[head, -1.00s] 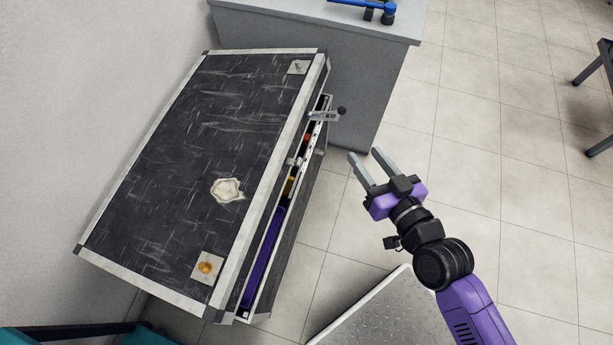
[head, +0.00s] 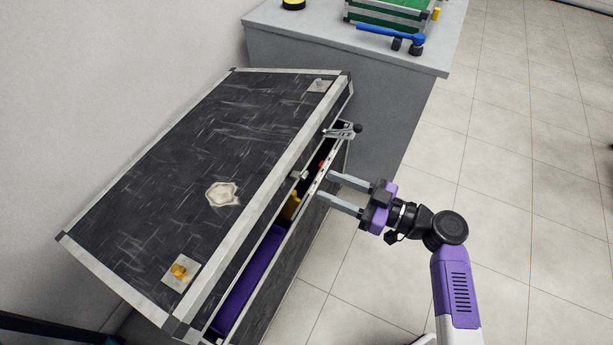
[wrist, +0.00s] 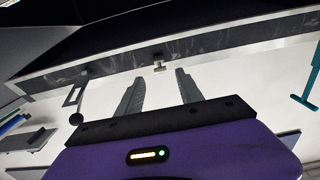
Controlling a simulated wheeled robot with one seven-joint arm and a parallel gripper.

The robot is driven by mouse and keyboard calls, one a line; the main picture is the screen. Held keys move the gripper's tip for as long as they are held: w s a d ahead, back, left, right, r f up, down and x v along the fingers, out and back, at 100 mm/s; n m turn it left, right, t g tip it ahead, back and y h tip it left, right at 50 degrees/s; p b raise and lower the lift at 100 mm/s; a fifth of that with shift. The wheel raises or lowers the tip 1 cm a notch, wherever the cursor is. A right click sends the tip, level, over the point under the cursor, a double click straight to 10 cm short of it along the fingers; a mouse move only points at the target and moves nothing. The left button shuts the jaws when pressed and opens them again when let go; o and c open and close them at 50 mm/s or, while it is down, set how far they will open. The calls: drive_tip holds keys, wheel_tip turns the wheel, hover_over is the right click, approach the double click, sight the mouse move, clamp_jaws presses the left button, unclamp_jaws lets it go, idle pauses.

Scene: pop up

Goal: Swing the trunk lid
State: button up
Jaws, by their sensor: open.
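The black trunk lid (head: 165,200) with silver edges is partly raised in the head view, leaving a gap along its front. The trunk body (head: 290,265) shows below it, with purple and yellow things inside. A small latch piece (head: 299,175) sits on the lid's front edge; it also shows in the wrist view (wrist: 159,66). My gripper (head: 326,187) is open and empty, its fingers pointing left at the trunk's front opening. In the wrist view my gripper (wrist: 160,88) has the latch piece ahead between its fingers. I cannot tell whether a finger touches the trunk.
A lever with a black knob (head: 345,130) sticks out near the trunk's far end. A grey table (head: 400,60) behind it holds a blue-handled tool (head: 388,35) and a green-topped box. A wall stands left. Tiled floor (head: 500,200) at the right is clear.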

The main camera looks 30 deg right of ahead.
sight(305, 177)
drive_tip(key=x, duration=0.7)
drive_tip(key=shift+w+a, duration=0.1)
clamp_jaws()
idle(1.3)
